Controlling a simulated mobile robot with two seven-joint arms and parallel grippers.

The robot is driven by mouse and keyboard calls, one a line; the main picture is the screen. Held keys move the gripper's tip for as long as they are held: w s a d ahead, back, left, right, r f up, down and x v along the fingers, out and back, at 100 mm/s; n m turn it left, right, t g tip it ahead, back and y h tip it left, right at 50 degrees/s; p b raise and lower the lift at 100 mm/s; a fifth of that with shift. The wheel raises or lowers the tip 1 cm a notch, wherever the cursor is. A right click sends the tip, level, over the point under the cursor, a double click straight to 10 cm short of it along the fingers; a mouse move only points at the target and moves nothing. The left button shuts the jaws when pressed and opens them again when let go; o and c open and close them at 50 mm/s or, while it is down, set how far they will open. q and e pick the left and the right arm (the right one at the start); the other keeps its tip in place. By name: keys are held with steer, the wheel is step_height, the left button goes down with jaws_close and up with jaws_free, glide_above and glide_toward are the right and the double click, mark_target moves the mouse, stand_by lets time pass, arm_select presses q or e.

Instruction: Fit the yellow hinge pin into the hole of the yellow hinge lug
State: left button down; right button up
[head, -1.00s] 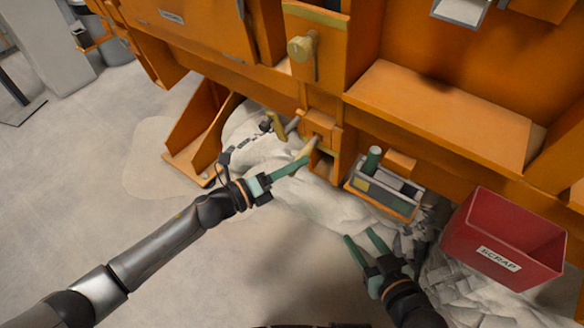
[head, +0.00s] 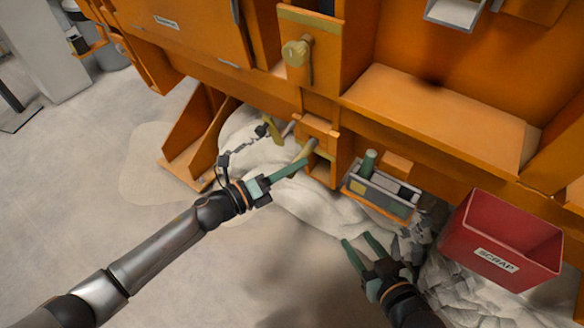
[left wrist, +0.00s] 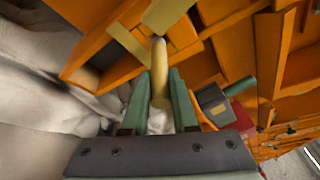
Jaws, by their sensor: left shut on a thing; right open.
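The yellow hinge pin (head: 309,149) is a tan-yellow rod in the fingertips of my left gripper (head: 301,163), which is shut on it. In the left wrist view the pin (left wrist: 159,70) stands out past the fingers, pointing at orange structure and yellow plates. A yellow bar (head: 276,130) shows left of the pin in the head view. I cannot tell for certain which yellow part is the hinge lug, and no hole in it shows clearly. My right gripper (head: 358,240) is open and empty, low over the pale sand.
A grey toolbox (head: 381,191) with a green cylinder stands right of the pin. A red scrap bin (head: 500,240) is at the right. An orange machine (head: 440,110) fills the back. A chain (head: 240,147) hangs near my left gripper. Floor at the left is clear.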

mark_target(288, 177)
arm_select(q)
steer(key=shift+w+d+r+b, duration=0.2)
steer(key=shift+w+d, duration=0.3)
steer(key=shift+w, duration=0.2)
steer(key=shift+w+d+r+b, duration=0.15)
steer(key=shift+w+d+b, duration=0.1)
steer(key=shift+w+d, duration=0.4)
steer(key=shift+w+d+r+b, duration=0.2)
steer(key=shift+w+d, duration=0.2)
steer(key=shift+w, duration=0.4)
stand_by(0.4)
steer(key=shift+r, duration=0.1)
stand_by(0.4)
steer(key=shift+s+a+f+p, duration=0.3)
steer(key=shift+s+a, duration=0.35)
steer(key=shift+s, duration=0.2)
steer(key=shift+s+a+f+p, duration=0.15)
steer(key=shift+s+a+p, duration=0.15)
steer(key=shift+s+a, duration=0.45)
steer(key=shift+s+a+f, duration=0.15)
steer(key=shift+s+a, duration=0.25)
steer(key=shift+s, duration=0.25)
steer(key=shift+s+a+f, duration=0.1)
steer(key=shift+s+a, duration=0.25)
steer(key=shift+s, duration=0.3)
steer(key=shift+s+a+f, duration=0.15)
steer(key=shift+s+a, duration=0.25)
steer(key=shift+s, duration=0.25)
